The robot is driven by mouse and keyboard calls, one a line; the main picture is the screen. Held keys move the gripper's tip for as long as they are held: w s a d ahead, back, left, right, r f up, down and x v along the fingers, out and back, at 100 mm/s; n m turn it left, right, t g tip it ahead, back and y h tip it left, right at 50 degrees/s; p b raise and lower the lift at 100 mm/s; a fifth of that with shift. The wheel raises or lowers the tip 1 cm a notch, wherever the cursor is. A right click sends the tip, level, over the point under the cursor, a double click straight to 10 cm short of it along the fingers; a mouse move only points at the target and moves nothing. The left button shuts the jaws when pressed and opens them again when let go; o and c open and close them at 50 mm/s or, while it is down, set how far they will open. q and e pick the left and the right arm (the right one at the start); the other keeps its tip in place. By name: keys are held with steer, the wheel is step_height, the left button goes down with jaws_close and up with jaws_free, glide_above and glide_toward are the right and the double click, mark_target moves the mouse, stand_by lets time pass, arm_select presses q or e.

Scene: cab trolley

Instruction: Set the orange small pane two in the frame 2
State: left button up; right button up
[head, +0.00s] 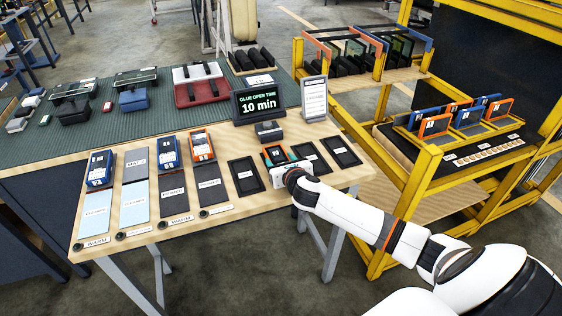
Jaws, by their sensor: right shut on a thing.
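My right gripper (288,176) reaches over the table's front right part and is shut on an orange-edged small pane (274,152). The pane has a dark face with a white label and is partly hidden by the gripper. It is over or on one of the black mats in the right-hand row; I cannot tell whether it touches. Another orange pane (202,146) lies on the table to the left. Orange and blue panes also stand in the yellow trolley's lower rack (435,126). I cannot read which place is frame 2. My left gripper is not in view.
Black mats (245,174) lie on either side of the gripper. A sign reading "GLUE OPEN TIME 10 min" (258,103) and an upright white card (314,99) stand behind it. Blue panes (100,170) lie at the left. The yellow trolley (382,190) stands close on the right.

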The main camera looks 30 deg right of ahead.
steer(key=o, duration=1.1)
steer(key=shift+r, duration=0.15)
steer(key=shift+s+a, duration=0.15)
steer(key=shift+s, duration=0.25)
steer(key=v, duration=1.1)
steer(key=shift+p, duration=0.35)
steer(key=shift+s+a, duration=0.1)
